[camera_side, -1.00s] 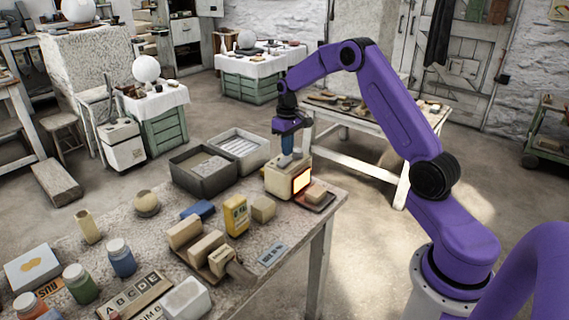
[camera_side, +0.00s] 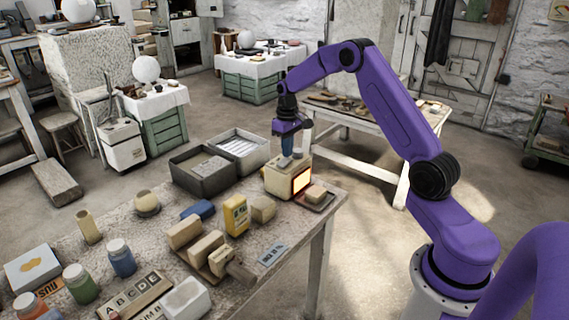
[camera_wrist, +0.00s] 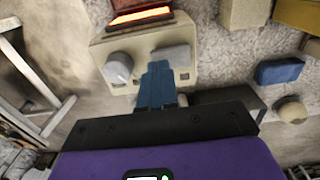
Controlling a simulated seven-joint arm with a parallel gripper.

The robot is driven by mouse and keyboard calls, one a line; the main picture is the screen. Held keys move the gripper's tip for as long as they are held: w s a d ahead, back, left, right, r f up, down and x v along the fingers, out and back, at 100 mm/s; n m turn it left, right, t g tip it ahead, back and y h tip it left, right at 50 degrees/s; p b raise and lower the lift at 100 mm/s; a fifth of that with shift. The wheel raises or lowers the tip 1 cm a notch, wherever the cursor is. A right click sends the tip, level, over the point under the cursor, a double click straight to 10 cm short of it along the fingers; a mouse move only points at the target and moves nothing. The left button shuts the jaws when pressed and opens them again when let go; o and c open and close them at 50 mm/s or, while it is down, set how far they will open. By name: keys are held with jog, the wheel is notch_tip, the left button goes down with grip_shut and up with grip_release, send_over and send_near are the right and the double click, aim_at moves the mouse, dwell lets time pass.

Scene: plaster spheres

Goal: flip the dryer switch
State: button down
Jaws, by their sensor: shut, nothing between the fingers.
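The dryer is a cream box (camera_side: 277,182) with a glowing orange front, at the table's far right corner in the side view. In the wrist view the dryer (camera_wrist: 203,62) shows from above, with a round grey knob (camera_wrist: 118,68) at left and a grey block-like piece (camera_wrist: 171,57) in the middle of its top. My gripper (camera_side: 287,160) points down over the dryer's top, its blue fingers shut and empty. In the wrist view the fingertips of my gripper (camera_wrist: 158,68) are at the edge of the grey piece. I cannot tell whether they touch it. The switch is not clearly distinguishable.
A dark open box (camera_side: 188,181) and a pale box (camera_side: 238,140) stand left of the dryer. A block on a small tray (camera_side: 316,194) lies close in front of its glowing side. A yellow container (camera_side: 236,213) and several blocks stand nearer the camera.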

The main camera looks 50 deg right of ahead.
aim_at(287, 159)
jog(key=shift+f, duration=0.75)
dwell(0.3)
jog(key=shift+r, duration=3.55)
